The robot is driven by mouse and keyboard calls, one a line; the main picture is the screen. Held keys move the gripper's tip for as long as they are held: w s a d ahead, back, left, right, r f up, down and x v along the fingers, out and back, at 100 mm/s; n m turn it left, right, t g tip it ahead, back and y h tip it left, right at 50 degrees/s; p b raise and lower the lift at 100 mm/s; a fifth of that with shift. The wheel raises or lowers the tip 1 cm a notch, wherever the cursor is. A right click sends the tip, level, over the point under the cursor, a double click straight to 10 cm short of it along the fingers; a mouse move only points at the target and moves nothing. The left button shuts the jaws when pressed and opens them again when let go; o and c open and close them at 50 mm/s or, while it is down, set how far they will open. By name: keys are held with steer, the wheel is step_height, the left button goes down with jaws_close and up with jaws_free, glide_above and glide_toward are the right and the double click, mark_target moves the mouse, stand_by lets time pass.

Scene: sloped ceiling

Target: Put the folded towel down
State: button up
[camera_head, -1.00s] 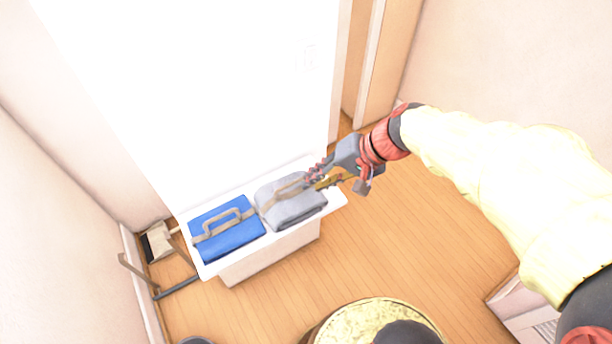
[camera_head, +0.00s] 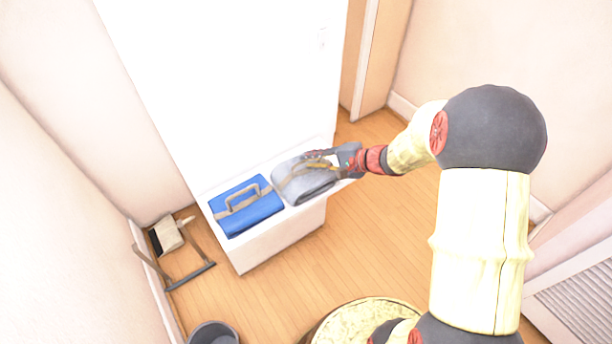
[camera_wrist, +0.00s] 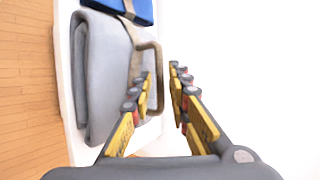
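A grey folded towel (camera_head: 305,185) with a tan strap and handle lies on the right part of a white bench (camera_head: 277,238). In the wrist view the grey towel (camera_wrist: 100,75) fills the left middle, with its handle (camera_wrist: 158,75) standing beside the fingers. My gripper (camera_head: 322,161) is at the towel's upper right side in the head view. In the wrist view my gripper (camera_wrist: 160,75) is open, with a gap between its fingers. One side of the handle shows in that gap; I cannot tell whether a finger touches it.
A blue folded bundle (camera_head: 246,208) with a similar handle lies left of the grey towel; its edge shows in the wrist view (camera_wrist: 118,8). A tall white panel rises behind the bench. A dustpan (camera_head: 167,235) and dark bin (camera_head: 213,334) stand left. Wooden floor right is clear.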

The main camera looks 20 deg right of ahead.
mark_target(306, 170)
steer(key=x, duration=0.3)
steer(key=shift+w+f+b, duration=0.15)
steer(key=shift+w+b, duration=0.05)
steer(key=shift+b, duration=0.2)
steer(key=c, duration=0.3)
jaws_close()
